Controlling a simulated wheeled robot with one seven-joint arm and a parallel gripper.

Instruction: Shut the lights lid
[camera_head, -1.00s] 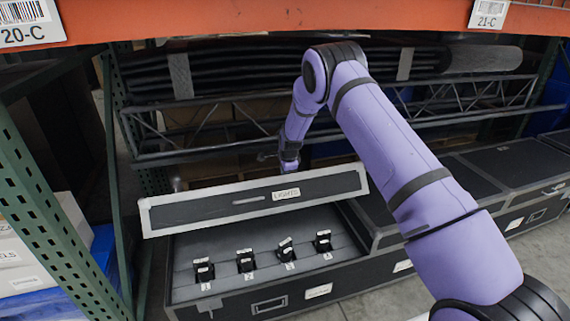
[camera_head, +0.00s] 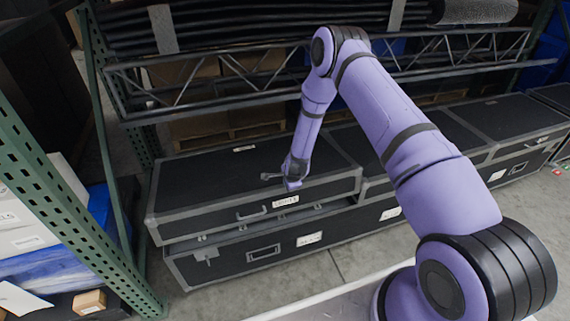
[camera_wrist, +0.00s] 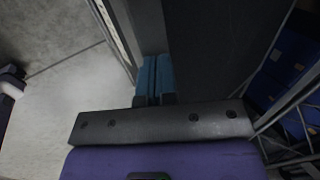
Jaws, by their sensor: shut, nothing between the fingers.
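The lights lid (camera_head: 215,182) is a black panel with grey edges, a front handle and a "LIGHTS" label. It lies almost level over its black case (camera_head: 230,262), with a narrow gap along the front between lid edge and case rim. The lamps inside are hidden. My gripper (camera_head: 268,177) is over the lid's top near its front right, by the label. I cannot tell whether it touches the lid. In the wrist view its blue fingers (camera_wrist: 153,78) are together and empty, with a dark surface beside them.
More black cases (camera_head: 500,125) stand in a row to the right. A green rack post (camera_head: 70,215) rises at the left, by white boxes (camera_head: 25,225). Black truss (camera_head: 300,65) spans behind the lid. Grey floor (camera_head: 355,250) is clear in front.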

